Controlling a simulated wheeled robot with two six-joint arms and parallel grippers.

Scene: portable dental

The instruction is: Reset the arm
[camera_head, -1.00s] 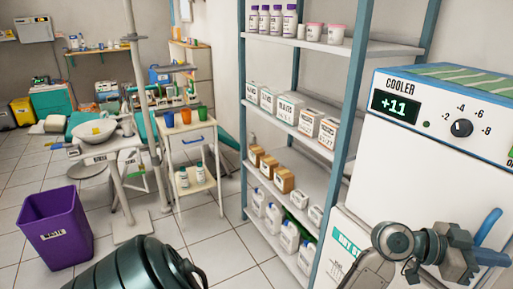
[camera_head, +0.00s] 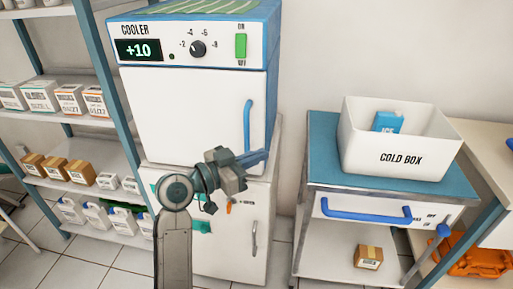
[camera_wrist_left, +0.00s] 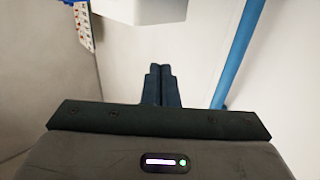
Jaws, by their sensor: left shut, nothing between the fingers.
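My left arm rises from the bottom of the head view. Its gripper (camera_head: 262,156) is in front of the white cooler (camera_head: 185,115), just below the lower end of the cooler's blue door handle (camera_head: 248,127). In the left wrist view the two dark fingers (camera_wrist_left: 161,76) lie together, shut with nothing between them. A blue bar (camera_wrist_left: 240,50) runs to their right against a pale surface, apart from them. My right gripper is in neither view.
Shelves (camera_head: 85,130) with boxes and bottles stand left of the cooler. To the right, a blue-topped cart (camera_head: 322,150) carries a white cold box (camera_head: 385,165) with a blue ice pack (camera_head: 388,121) inside. An orange case (camera_head: 478,262) sits low at right.

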